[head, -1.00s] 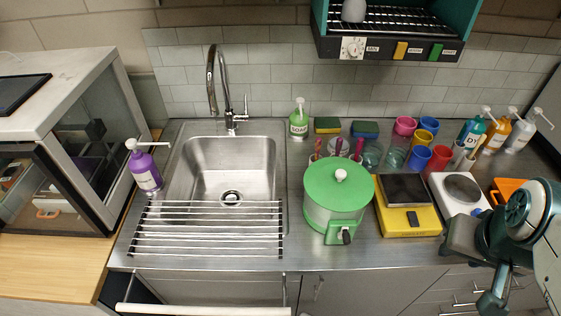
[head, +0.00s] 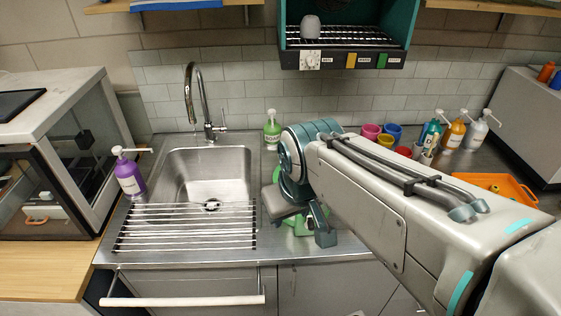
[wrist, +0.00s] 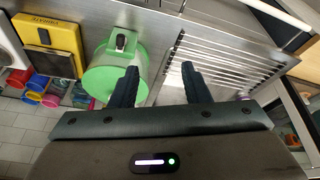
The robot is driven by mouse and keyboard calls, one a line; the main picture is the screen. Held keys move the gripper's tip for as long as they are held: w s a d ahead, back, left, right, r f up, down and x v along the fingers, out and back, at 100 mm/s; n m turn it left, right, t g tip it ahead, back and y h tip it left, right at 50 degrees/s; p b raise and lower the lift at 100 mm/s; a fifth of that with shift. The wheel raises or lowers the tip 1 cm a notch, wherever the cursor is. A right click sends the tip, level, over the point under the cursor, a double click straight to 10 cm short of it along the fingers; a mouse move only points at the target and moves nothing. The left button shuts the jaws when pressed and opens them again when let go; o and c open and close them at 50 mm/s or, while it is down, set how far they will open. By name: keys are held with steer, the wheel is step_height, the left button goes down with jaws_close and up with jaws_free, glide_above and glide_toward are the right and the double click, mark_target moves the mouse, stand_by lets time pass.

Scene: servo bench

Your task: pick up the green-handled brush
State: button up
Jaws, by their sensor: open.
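I cannot make out a green-handled brush in any view. My gripper (wrist: 159,68) is open and empty in the wrist view, its two dark fingers apart over the counter between the green pot and the drying rack. In the head view my gripper (head: 322,236) hangs over the pot area, and my arm hides most of the counter's middle and right. The round green pot (wrist: 103,84) lies left of the fingers in the wrist view, and the left finger overlaps its edge there. In the head view only bits of the pot show.
The drying rack (head: 185,228) spans the front of the sink (head: 208,165). A purple soap bottle (head: 130,178) stands left and a green one (head: 272,130) behind. A yellow scale (wrist: 48,35) and several colored cups (wrist: 38,88) lie beyond the pot. An orange tray (head: 495,185) is right.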

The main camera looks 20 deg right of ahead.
steer(key=w+d+f+n+g+h+b, duration=0.1)
steer(key=w+d+n+h+b, duration=0.2)
steer(key=w+n, duration=0.5)
steer(key=w+d+f+n+h+b, duration=0.1)
steer(key=w+d+n+h+b, duration=0.3)
steer(key=w, duration=0.9)
steer(key=w+d+f+n+g+h+b, duration=0.1)
steer(key=w+d+f+n+h, duration=0.1)
steer(key=w+n, duration=0.65)
steer(key=shift+m, duration=0.65)
steer(key=shift+w+a+p+x, duration=0.1)
steer(key=shift+w+p+x, duration=0.2)
steer(key=shift+x, duration=1.9)
steer(key=shift+w+a+p+x, duration=0.1)
steer(key=shift+w+p+x, duration=0.2)
steer(key=shift+x, duration=1.9)
steer(key=shift+w+a+p+x, duration=0.15)
steer(key=shift+w+x, duration=0.2)
steer(key=shift+x, duration=1.9)
steer(key=shift+d, duration=0.1)
jaws_close()
